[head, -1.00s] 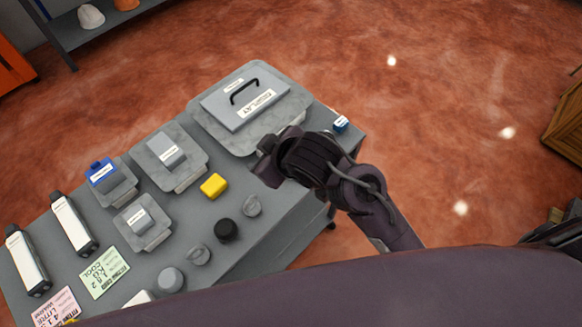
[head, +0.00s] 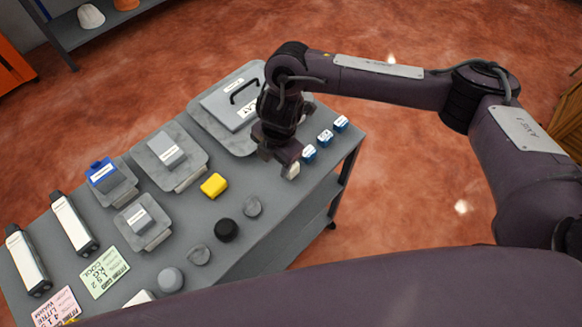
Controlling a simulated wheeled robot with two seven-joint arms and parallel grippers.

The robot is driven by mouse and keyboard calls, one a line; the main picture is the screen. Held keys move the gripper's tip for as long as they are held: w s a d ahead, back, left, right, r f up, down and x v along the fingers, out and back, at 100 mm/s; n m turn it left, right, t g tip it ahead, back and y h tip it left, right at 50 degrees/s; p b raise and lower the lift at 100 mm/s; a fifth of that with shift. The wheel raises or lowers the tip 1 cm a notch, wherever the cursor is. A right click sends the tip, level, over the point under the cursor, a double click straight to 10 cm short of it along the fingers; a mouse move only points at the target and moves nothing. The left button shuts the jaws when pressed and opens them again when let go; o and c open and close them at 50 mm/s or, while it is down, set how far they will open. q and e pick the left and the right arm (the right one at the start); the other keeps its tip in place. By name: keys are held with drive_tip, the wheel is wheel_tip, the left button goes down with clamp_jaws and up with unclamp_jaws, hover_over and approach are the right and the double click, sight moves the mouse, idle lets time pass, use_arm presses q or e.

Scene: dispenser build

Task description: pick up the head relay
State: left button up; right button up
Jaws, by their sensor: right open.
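Small blue blocks with white labels stand in a row along the table's right edge: one at the far end (head: 341,124), one in the middle (head: 325,137) and one nearer (head: 309,153). A small pale block (head: 292,171) shows at the near end of the row, partly hidden by my right gripper. The labels are too small to read, so I cannot tell which is the head relay. My right gripper (head: 283,163) points down, open, right at the pale block. I cannot tell whether it touches the block. My left gripper is out of view.
The grey table (head: 245,245) also holds a large lidded case (head: 222,113) behind my gripper, a yellow block (head: 214,186), a black knob (head: 227,230), grey knobs (head: 252,206) and grey fixtures (head: 177,158). Red floor lies open to the right.

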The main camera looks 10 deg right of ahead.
drive_tip(key=shift+h, duration=0.6)
drive_tip(key=d, duration=0.1)
drive_tip(key=w+d, duration=0.1)
drive_tip(key=d, duration=0.1)
drive_tip(key=d+r, duration=0.1)
drive_tip(key=shift+w+d, duration=0.2)
drive_tip(key=shift+d+f+m, duration=0.2)
drive_tip(key=shift+d+m, duration=0.1)
drive_tip(key=f, duration=0.4)
drive_tip(key=f+b, duration=0.1)
drive_tip(key=f, duration=0.2)
drive_tip(key=shift+w+a+f, duration=0.1)
drive_tip(key=shift+w+a, duration=0.05)
drive_tip(key=shift+a, duration=0.1)
drive_tip(key=shift+c, duration=0.3)
drive_tip(key=c, duration=1.1)
